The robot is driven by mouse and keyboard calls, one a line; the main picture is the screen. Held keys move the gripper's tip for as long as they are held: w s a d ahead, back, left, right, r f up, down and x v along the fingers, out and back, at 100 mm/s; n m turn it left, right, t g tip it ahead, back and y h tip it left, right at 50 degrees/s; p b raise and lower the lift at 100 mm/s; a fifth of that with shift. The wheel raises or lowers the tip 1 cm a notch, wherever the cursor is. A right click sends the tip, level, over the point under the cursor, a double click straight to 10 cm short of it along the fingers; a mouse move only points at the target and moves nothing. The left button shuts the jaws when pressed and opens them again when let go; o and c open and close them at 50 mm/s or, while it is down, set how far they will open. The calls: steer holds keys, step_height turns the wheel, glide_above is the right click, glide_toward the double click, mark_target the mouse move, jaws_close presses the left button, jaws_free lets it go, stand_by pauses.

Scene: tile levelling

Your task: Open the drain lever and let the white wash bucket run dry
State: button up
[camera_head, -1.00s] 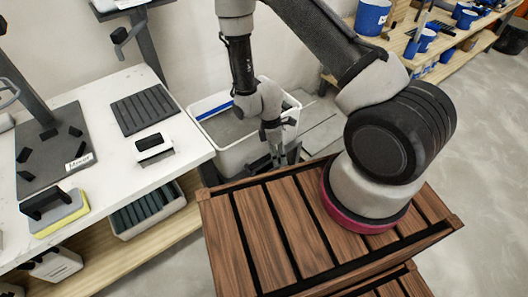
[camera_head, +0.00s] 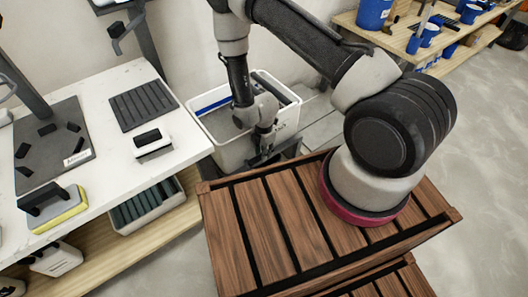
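The white wash bucket (camera_head: 231,152) stands behind the wooden slatted deck, against the wall. Grey content, seemingly water, shows inside it, with a blue bar along its left side. My gripper (camera_head: 260,157) points down at the bucket's near side, low by its front wall. It overlaps the wall in the picture, and I cannot tell whether it touches. Its fingers are small and dark against a dark background, so their opening is unclear. I cannot make out the drain lever; it may be hidden by the gripper.
A white worktop (camera_head: 110,185) at left holds a dark ribbed mat (camera_head: 144,106), a white-and-black block (camera_head: 152,143) and a yellow-edged float (camera_head: 60,209). A grey bin (camera_head: 147,207) sits on the shelf below. Wooden shelves (camera_head: 400,38) with blue buckets stand at back right. Open floor lies at right.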

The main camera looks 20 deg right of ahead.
steer(key=shift+f, duration=0.25)
jaws_close()
steer(key=shift+s+m, duration=0.15)
steer(key=shift+m, duration=0.15)
steer(key=s+a+m, duration=0.3)
steer(key=s+m, duration=0.4)
steer(key=m, duration=0.9)
steer(key=shift+s+a, duration=0.35)
steer(key=shift+m, duration=0.3)
